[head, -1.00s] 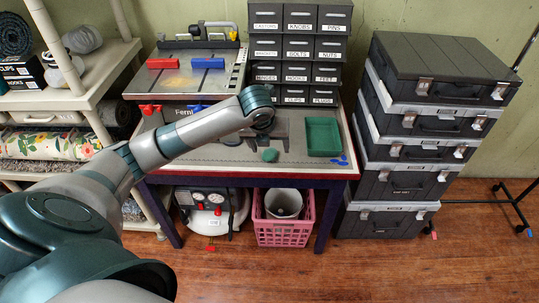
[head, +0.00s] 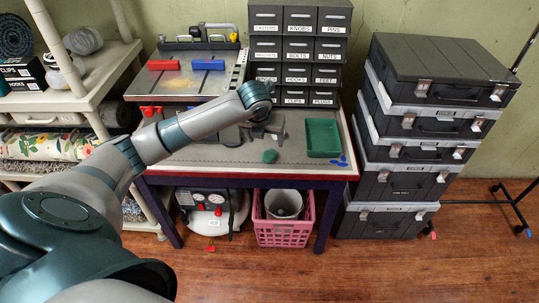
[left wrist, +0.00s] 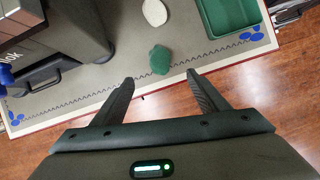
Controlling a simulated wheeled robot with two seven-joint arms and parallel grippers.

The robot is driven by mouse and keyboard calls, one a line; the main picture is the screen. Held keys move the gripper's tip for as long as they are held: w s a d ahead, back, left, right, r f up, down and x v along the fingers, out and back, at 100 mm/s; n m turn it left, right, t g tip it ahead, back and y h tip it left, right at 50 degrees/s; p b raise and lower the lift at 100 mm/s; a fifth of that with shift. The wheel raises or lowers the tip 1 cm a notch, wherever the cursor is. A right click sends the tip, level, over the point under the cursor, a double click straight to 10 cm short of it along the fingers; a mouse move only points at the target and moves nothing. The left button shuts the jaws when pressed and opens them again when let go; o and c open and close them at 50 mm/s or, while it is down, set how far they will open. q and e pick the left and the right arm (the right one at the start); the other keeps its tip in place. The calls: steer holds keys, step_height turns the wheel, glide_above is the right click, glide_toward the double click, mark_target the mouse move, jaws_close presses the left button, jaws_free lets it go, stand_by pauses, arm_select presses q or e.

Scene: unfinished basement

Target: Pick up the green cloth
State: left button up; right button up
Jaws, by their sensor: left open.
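The green cloth (head: 270,156) is a small crumpled lump on the grey top of the workbench (head: 215,157), near its front edge. In the left wrist view the cloth (left wrist: 159,59) lies just beyond the fingertips, roughly centred between them. My left gripper (left wrist: 160,80) is open and empty, its two dark fingers apart. In the head view my left gripper (head: 268,132) is over the bench just behind the cloth, partly hidden by my own wrist. The cloth appears apart from both fingers. My right gripper is not in view.
A green tray (head: 323,138) stands right of the cloth, with blue pieces (head: 340,161) beside it. A white oval thing (left wrist: 154,12) lies beyond the cloth. Drawer units (head: 298,50) rise behind the bench. Stacked black cases (head: 420,125) stand to the right.

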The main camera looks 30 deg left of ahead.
arm_select(q)
steer(key=p, duration=0.2)
glide_above(269, 153)
steer(key=s+d, duration=0.1)
steer(key=s, duration=0.1)
step_height(269, 153, down, 8)
steer(key=shift+s+r, duration=0.15)
steer(key=shift+r, duration=0.05)
steer(key=shift+w+f, duration=0.2)
steer(key=shift+f, duration=0.25)
steer(key=p+x, duration=0.1)
steer(key=x, duration=0.1)
steer(key=shift+w+a+f, duration=0.1)
steer(key=shift+w+f, duration=0.05)
steer(key=shift+f, duration=0.2)
steer(key=shift+w+a+f, duration=0.15)
steer(key=shift+w+f, duration=0.1)
steer(key=shift+f, duration=0.4)
steer(key=c, duration=1.1)
